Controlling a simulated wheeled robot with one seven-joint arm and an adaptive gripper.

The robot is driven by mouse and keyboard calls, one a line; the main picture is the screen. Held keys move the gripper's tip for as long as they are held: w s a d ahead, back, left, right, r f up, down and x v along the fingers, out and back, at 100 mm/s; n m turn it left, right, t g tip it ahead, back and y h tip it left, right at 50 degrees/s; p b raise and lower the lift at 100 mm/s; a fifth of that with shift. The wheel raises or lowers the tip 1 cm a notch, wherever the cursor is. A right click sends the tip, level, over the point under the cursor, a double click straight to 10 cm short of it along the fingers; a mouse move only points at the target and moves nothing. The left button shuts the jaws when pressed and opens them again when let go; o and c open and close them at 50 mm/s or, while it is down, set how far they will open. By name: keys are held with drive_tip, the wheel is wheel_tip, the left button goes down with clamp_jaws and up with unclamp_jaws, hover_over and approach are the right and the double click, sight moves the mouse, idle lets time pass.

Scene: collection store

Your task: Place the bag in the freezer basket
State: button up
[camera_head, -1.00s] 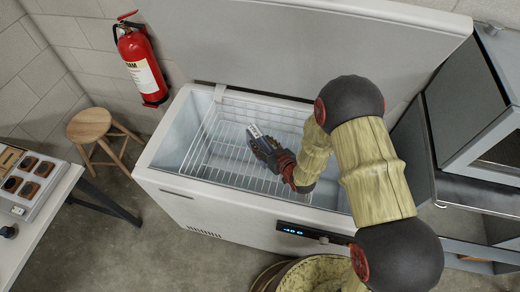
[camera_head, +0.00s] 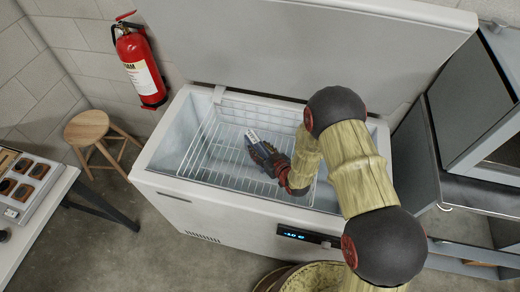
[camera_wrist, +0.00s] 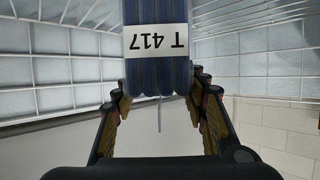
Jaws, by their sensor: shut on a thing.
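The bag (camera_wrist: 157,78) is dark blue with a white label reading "T 417", upside down in the wrist view. It also shows, small, in the head view (camera_head: 253,137). My gripper (camera_wrist: 160,105) is shut on the bag, with a finger on each side of it. In the head view my gripper (camera_head: 262,153) is inside the open chest freezer, over the white wire basket (camera_head: 212,160). I cannot tell whether the bag touches the basket wires. The far end of the bag runs out of the wrist view.
The freezer (camera_head: 220,205) has its lid (camera_head: 300,45) raised at the back; its rim surrounds my arm. A fire extinguisher (camera_head: 140,62) hangs at left, above a wooden stool (camera_head: 90,128). A table (camera_head: 45,205) stands at lower left and a grey cabinet (camera_head: 475,110) at right.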

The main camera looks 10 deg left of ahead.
drive_tip(key=o, duration=1.5)
drive_tip(key=shift+f, duration=0.1)
drive_tip(key=shift+r+p, duration=0.25)
drive_tip(key=shift+p, duration=0.05)
drive_tip(key=p+v, duration=0.2)
drive_tip(key=v, duration=1)
drive_tip(key=shift+p, duration=0.3)
